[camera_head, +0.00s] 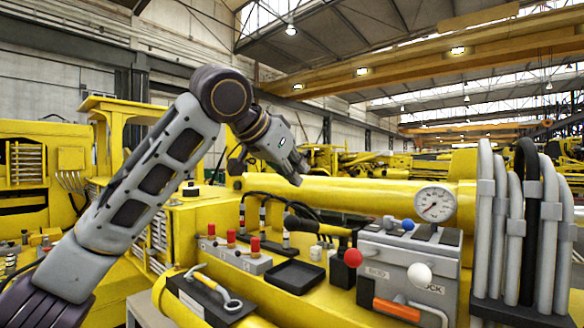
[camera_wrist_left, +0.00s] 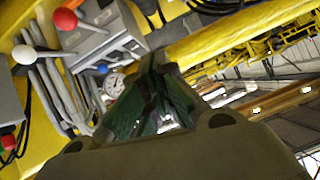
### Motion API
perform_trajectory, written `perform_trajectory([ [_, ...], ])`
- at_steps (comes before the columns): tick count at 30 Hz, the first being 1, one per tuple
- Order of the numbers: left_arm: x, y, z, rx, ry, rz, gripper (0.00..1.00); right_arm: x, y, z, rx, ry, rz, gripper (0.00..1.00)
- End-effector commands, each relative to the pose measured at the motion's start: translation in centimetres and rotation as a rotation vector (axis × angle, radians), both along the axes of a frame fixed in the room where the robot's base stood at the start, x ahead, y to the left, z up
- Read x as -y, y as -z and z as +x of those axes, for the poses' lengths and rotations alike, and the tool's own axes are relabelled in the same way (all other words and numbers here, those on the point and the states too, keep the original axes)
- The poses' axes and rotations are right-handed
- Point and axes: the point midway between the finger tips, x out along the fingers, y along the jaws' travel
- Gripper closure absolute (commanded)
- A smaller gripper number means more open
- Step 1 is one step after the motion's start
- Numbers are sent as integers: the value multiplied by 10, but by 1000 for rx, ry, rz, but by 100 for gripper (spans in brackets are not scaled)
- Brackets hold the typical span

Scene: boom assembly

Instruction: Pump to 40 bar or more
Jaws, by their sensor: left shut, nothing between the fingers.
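A round white pressure gauge (camera_head: 435,204) sits on the yellow boom at the right; its needle seems to point to the lower left, but the figures are too small to read. It also shows in the left wrist view (camera_wrist_left: 113,85). Below it is a grey valve box (camera_head: 408,255) with red (camera_head: 353,257), white (camera_head: 419,275) and blue (camera_head: 407,225) ball knobs. A black-handled lever (camera_head: 318,226) lies left of the box. An orange grip (camera_head: 396,310) is at the box's front. My left gripper (camera_head: 298,175) is shut and empty, above the boom and apart from the knobs. My right gripper is not in view.
Several grey hoses (camera_head: 487,220) stand upright at the right. A black tray (camera_head: 295,275) and a grey block with red-topped fittings (camera_head: 235,252) lie on the yellow deck. A black plate with a metal ring (camera_head: 205,293) is at the front. The air above the deck is free.

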Motion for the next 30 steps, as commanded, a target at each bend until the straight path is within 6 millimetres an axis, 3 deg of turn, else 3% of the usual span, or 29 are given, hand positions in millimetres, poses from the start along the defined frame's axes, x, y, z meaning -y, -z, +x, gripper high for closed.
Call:
perform_trajectory([
  [18, 34, 39, 54, -2, 0, 1, 100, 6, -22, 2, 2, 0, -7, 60],
  [30, 22, 68, 48, 0, 0, 0, 100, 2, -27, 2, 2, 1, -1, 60],
])
